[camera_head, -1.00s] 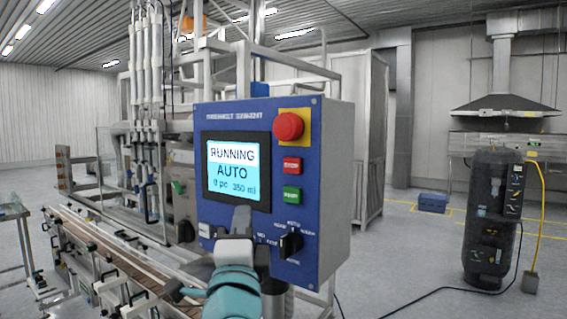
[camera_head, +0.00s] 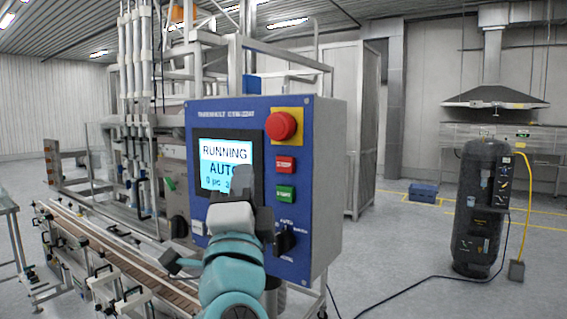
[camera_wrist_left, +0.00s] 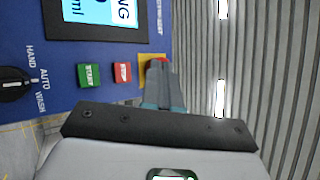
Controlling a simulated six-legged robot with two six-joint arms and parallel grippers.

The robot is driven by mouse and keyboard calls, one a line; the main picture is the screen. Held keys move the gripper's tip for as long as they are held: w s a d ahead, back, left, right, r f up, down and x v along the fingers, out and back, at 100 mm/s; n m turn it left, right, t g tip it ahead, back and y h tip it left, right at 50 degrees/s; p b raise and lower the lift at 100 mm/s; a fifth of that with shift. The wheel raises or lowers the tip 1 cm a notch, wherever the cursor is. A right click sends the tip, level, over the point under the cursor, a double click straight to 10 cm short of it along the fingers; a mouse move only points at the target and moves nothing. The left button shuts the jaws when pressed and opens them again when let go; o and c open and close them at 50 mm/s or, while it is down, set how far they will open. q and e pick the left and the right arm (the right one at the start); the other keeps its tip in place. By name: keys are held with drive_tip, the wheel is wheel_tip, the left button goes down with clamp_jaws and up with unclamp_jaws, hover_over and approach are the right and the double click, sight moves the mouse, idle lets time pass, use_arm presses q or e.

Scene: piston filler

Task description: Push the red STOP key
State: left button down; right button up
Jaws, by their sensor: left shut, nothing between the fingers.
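The red STOP key (camera_head: 285,165) is a small rectangular key on the blue control panel (camera_head: 212,122), above the green START key (camera_head: 286,193). My left gripper (camera_head: 241,178) is shut and empty, in front of the screen's lower right part, left of the keys in the head view. In the left wrist view the STOP key (camera_wrist_left: 122,72) lies left of my shut fingers (camera_wrist_left: 160,72), and the green key (camera_wrist_left: 88,75) is farther left. The fingers there overlap the yellow plate and mostly hide the red mushroom button. I cannot tell how far the fingertips are from the panel.
A red mushroom button (camera_head: 281,126) on a yellow plate sits just above the STOP key. A black selector knob (camera_head: 285,241) is below the keys. The screen (camera_head: 226,152) reads RUNNING, AUTO. A conveyor (camera_head: 110,255) runs at left.

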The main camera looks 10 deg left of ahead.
sight(284, 165)
use_arm(q)
drive_tip(key=shift+w+d+p, duration=0.4)
drive_tip(key=shift+w, duration=0.75)
drive_tip(key=shift+w+d+p, duration=0.35)
drive_tip(key=shift+w+p, duration=0.1)
drive_tip(key=shift+w, duration=0.7)
drive_tip(key=shift+w+d+p, duration=0.4)
drive_tip(key=shift+w, duration=0.75)
drive_tip(key=shift+w+d+p, duration=0.2)
drive_tip(key=shift+w+p, duration=0.1)
drive_tip(key=shift+w, duration=0.1)
